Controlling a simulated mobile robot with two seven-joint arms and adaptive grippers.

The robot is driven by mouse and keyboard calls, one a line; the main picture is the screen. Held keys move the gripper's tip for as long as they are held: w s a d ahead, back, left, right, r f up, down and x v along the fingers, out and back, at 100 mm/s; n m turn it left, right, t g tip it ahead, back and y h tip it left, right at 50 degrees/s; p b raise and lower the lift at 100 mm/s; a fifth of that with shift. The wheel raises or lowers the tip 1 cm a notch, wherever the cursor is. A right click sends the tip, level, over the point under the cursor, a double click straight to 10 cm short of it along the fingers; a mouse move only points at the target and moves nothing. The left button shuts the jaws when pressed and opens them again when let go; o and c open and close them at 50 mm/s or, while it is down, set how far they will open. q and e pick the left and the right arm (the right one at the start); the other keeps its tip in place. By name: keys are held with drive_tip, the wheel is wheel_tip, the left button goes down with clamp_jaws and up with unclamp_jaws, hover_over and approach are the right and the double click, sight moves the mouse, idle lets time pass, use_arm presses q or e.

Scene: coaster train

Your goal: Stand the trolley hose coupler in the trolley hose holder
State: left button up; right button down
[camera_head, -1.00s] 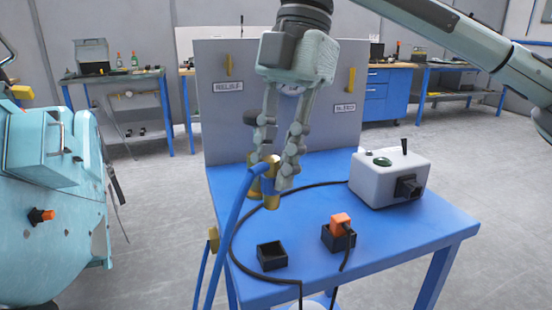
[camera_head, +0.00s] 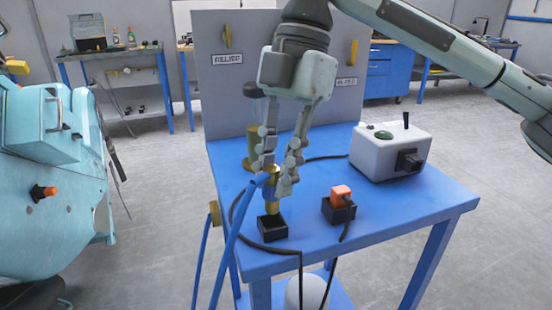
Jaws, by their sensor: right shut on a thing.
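The trolley hose coupler (camera_head: 272,196) is a brass piece with a blue band, and a blue hose runs down from it to the left. My right gripper (camera_head: 274,185) is shut on it and holds it about upright. The trolley hose holder (camera_head: 273,232) is a small black open box near the front left of the blue table. The coupler's lower end is at the holder's opening; I cannot tell whether it is inside or just above. My left gripper is not in view.
A second black box (camera_head: 338,213) holds an orange plug (camera_head: 341,194) with a black cable. A white box (camera_head: 390,150) stands at the right of the blue table (camera_head: 400,205). A brass fitting (camera_head: 252,150) with a black knob stands behind my gripper. A grey panel (camera_head: 225,100) closes the back.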

drive_tip(key=shift+p, duration=0.5)
idle(0.7)
drive_tip(key=shift+f, duration=1.7)
idle(1.3)
drive_tip(key=c, duration=1.3)
unclamp_jaws()
drive_tip(key=shift+o, duration=0.2)
drive_tip(key=shift+r, duration=0.1)
drive_tip(key=v, duration=1.2)
